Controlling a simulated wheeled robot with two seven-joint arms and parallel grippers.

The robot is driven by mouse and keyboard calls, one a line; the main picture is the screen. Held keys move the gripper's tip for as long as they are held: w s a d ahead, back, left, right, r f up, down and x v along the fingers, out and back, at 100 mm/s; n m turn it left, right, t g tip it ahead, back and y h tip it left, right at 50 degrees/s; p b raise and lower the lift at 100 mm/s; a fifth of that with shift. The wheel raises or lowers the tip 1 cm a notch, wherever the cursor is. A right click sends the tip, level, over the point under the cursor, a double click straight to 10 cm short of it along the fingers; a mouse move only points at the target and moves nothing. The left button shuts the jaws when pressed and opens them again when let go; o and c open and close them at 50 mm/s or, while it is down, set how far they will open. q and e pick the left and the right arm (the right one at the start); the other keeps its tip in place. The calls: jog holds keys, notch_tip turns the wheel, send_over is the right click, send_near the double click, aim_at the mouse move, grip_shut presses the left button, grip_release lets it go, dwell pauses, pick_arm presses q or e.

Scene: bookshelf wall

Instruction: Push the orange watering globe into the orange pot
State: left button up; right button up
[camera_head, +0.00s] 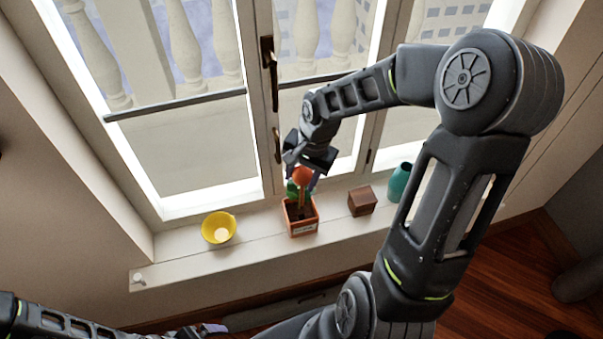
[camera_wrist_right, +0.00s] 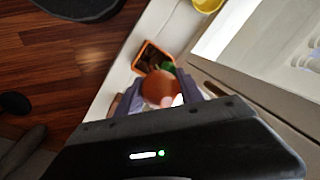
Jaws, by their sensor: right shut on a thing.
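The orange watering globe (camera_head: 302,175) is above the orange pot (camera_head: 303,229) on the windowsill, its stem pointing down toward the dark soil. I cannot tell how deep the tip reaches. Green leaves (camera_head: 292,189) show beside the stem. My right gripper (camera_head: 302,181) is shut on the globe, with purple fingers on either side. In the right wrist view the globe (camera_wrist_right: 161,88) sits between the fingers (camera_wrist_right: 163,95), with the pot (camera_wrist_right: 152,60) beyond it. Part of my left gripper (camera_head: 207,329) shows at the bottom edge; its jaws are not clear.
On the sill (camera_head: 262,235), a yellow bowl (camera_head: 218,228) stands left of the pot. A brown wooden cube (camera_head: 362,201) and a teal vase (camera_head: 399,182) stand to its right. The window (camera_head: 262,110) with its handles is close behind my right gripper.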

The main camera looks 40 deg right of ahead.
aim_at(301, 200)
jog(key=shift+f+b, duration=0.8)
jog(key=shift+f, duration=0.25)
jog(key=shift+a+b, duration=0.15)
jog(key=shift+b, duration=0.3)
dwell(0.8)
jog(key=shift+f, duration=0.25)
dwell(0.4)
jog(key=shift+f+b, duration=3.5)
jog(key=shift+f, duration=0.15)
jog(key=o, duration=1.9)
jog(key=shift+r, duration=0.1)
jog(key=r+p, duration=0.2)
jog(key=r, duration=0.1)
jog(key=s+r+p, duration=0.1)
jog(key=r+p, duration=0.1)
jog(key=r, duration=0.1)
jog(key=r+p, duration=0.2)
jog(key=p, duration=0.1)
jog(key=shift+s+d+r, duration=0.15)
jog(key=shift+d+r, duration=0.2)
jog(key=shift+r, duration=0.05)
